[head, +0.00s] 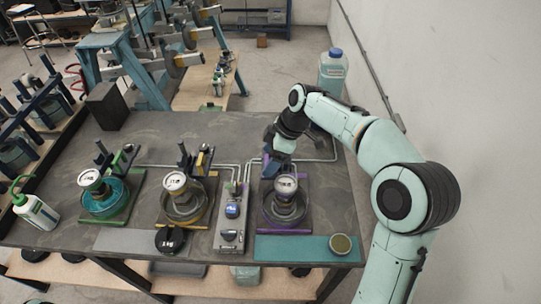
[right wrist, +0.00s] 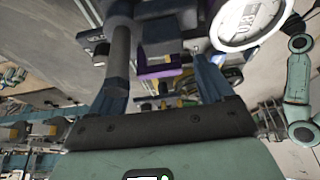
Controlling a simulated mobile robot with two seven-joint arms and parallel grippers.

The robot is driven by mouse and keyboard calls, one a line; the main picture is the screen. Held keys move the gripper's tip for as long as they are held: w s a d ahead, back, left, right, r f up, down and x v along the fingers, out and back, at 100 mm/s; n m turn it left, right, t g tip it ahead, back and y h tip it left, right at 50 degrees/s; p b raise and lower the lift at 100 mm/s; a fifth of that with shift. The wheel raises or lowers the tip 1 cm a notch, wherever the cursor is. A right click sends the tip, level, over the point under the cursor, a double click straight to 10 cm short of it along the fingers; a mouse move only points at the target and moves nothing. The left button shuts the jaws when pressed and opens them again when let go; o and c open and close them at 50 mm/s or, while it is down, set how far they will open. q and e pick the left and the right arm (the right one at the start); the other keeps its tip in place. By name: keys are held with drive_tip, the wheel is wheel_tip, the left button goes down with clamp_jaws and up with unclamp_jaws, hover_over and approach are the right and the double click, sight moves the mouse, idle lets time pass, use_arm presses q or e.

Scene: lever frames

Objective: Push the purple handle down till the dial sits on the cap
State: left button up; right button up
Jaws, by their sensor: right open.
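The purple lever frame stands on a purple-edged base (head: 306,229) at the right of the bench. Its round dial (head: 287,186) is above the round bowl (head: 268,212); the cap is not clearly seen, and I cannot tell whether dial and cap touch. The dial's white face shows at the top right of the right wrist view (right wrist: 250,22). My right gripper (head: 270,168) is open at the back of this frame. In the right wrist view a purple part (right wrist: 158,66), apparently the handle, shows between its fingers; contact cannot be told. My left gripper is out of view.
A yellow frame (head: 160,214) and a green frame (head: 84,213) stand to the left. A grey control box (head: 231,236) is beside the purple frame. A teal mat (head: 290,247) with a round tin (head: 341,244) lies in front. A bottle (head: 332,70) stands behind my right arm.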

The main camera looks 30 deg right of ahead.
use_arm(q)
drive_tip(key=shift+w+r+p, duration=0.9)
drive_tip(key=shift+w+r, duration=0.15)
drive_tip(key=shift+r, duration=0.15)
use_arm(e)
drive_tip(key=v, duration=1.3)
drive_tip(key=shift+s, duration=0.1)
